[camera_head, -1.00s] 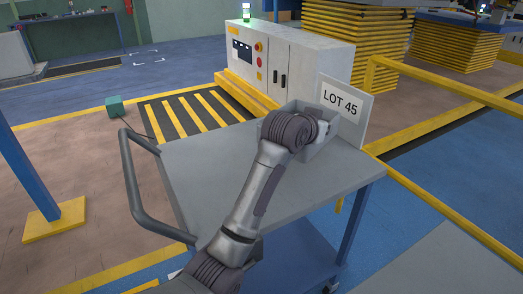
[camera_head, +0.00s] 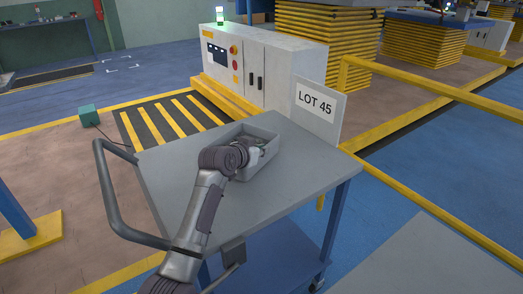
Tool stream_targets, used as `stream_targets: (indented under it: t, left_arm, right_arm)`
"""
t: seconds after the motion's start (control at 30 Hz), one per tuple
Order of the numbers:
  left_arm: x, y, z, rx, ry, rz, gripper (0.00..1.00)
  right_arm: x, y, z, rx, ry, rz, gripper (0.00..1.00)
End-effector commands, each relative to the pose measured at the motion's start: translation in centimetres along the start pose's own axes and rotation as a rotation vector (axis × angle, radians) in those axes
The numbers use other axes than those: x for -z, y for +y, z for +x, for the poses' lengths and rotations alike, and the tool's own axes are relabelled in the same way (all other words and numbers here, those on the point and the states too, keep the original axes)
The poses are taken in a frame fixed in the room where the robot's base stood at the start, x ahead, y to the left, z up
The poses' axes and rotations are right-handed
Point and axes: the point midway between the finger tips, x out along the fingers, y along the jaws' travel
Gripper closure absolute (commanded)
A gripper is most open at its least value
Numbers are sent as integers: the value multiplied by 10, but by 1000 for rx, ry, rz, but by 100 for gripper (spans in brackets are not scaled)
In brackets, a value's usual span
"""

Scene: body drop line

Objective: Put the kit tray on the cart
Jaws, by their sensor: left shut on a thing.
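The kit tray (camera_head: 264,163) is a grey open box. It is over the middle of the cart's flat grey top (camera_head: 312,158). Its underside is hidden, so I cannot tell whether it rests on the top or hangs just above it. My left gripper (camera_head: 258,148) is shut on the tray, its fingers partly hidden by my wrist. The cart has a grey push handle on its left and blue legs. A sign reading LOT 45 (camera_head: 315,105) stands at the cart's far right edge. My right gripper is not in view.
A white control cabinet (camera_head: 285,75) with a yellow base stands behind the cart. Yellow rails (camera_head: 400,82) run along the right. A small teal box (camera_head: 88,115) lies on the floor at left. The cart top is clear around the tray.

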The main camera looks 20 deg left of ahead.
Motion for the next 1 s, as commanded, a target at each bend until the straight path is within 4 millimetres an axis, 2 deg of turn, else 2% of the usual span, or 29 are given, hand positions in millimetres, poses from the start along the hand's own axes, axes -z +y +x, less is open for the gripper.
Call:
stream_targets:
  t: [0.37, 0.4, 0.53, 0.87, 1.0]
  left_arm:
    - [-3, 0, 2, 1, 5, 2, 100]
    - [-4, 0, 2, 1, 3, 0, 88]
    - [-4, 0, 2, 0, 2, 0, 68]
    - [-1, 0, 1, 0, 3, 0, 68]
    - [-2, -1, -12, 2, 3, 1, 68]
  right_arm:
    - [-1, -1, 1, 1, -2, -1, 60]
    - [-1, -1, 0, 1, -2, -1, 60]
    - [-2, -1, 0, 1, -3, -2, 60]
    - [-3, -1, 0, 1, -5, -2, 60]
    - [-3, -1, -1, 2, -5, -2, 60]
